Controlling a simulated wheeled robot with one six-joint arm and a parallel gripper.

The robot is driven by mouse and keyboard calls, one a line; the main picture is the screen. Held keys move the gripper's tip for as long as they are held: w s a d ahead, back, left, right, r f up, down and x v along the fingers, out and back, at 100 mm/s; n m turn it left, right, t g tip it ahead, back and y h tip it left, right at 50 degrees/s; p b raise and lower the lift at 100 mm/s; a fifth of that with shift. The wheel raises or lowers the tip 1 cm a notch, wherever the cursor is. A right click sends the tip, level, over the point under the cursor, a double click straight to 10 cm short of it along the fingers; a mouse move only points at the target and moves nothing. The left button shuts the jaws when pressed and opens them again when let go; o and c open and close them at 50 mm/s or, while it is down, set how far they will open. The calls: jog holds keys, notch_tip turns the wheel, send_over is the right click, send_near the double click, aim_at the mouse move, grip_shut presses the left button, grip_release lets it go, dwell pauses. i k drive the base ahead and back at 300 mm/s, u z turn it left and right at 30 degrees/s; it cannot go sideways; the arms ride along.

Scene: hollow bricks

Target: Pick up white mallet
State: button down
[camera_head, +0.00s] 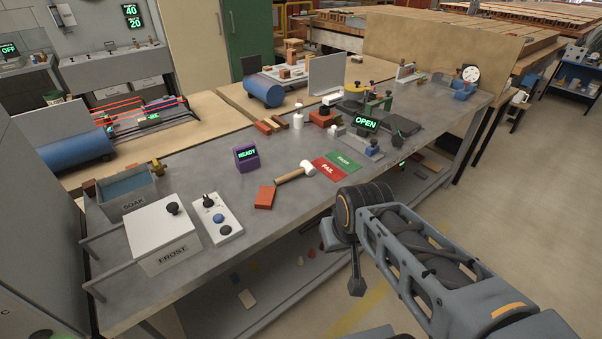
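The white mallet lies on the grey workbench (190,165), near the bench's front edge. Its white head (307,167) is at the right and its light wooden handle (289,177) points left. My arm reaches in from the lower right. My gripper (356,284) appears as a dark narrow part hanging below the arm's end joint, in front of the bench edge. It is right of and nearer than the mallet, apart from it. I cannot tell whether its fingers are open or shut.
Red FAIL and green PASS mats (344,161) lie just right of the mallet head. A red brick (265,197) lies left of the handle, with a purple READY display (246,157) behind it. A FROST box (163,236) and button panel (217,219) stand farther left.

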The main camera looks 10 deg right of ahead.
aim_at(306, 167)
jog(key=z, duration=1.55)
jog(key=i, duration=1.6)
jog(key=u, duration=3.85)
